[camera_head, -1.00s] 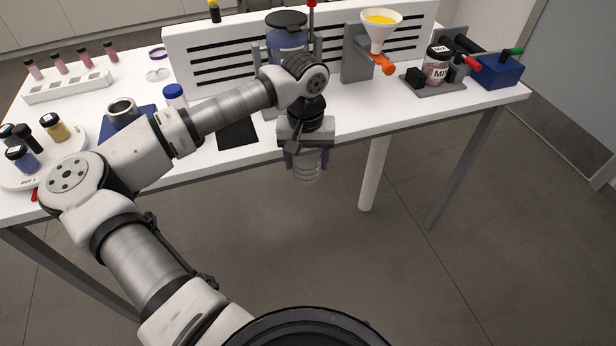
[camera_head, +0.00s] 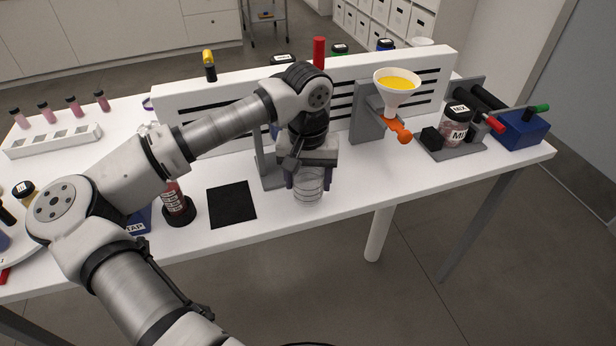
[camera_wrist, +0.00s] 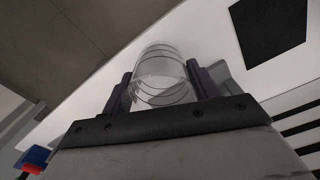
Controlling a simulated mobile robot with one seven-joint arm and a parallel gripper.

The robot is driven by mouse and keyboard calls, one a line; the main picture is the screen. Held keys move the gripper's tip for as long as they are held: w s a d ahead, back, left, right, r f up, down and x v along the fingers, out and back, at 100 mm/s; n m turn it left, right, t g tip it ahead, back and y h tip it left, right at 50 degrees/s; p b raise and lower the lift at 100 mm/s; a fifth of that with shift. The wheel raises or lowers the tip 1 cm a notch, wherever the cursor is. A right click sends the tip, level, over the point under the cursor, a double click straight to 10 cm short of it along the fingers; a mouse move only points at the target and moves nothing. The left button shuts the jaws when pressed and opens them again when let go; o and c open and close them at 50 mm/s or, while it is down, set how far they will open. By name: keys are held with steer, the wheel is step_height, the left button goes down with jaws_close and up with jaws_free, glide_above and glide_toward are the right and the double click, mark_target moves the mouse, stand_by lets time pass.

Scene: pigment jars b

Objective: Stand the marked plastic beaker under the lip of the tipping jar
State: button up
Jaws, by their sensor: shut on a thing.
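My gripper (camera_head: 307,181) is shut on a clear plastic beaker (camera_head: 308,190) with ring marks around its wall. The beaker looks about upright, near the table's front edge; I cannot tell if it touches the table. In the wrist view the beaker (camera_wrist: 160,68) sits between the two dark fingers of my gripper (camera_wrist: 160,84). The tipping jar is almost wholly hidden behind my arm. Part of its grey stand (camera_head: 263,168) shows just left of my gripper, and a red upright handle (camera_head: 319,52) rises above my wrist.
A black square mat (camera_head: 232,204) lies left of the beaker, with a red-filled vial in a black holder (camera_head: 178,205) beyond it. A slotted white panel (camera_head: 215,118) stands behind. A funnel (camera_head: 397,92) on a grey stand and a MIX jar (camera_head: 457,127) stand right. Table between is clear.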

steer(key=shift+f+b, duration=0.15)
steer(key=shift+b, duration=0.45)
steer(key=shift+f+b, duration=1.2)
steer(key=shift+w+a, duration=0.1)
steer(key=shift+w, duration=0.15)
steer(key=shift+w+a, duration=0.1)
steer(key=shift+w, duration=0.3)
steer(key=shift+r, duration=0.1)
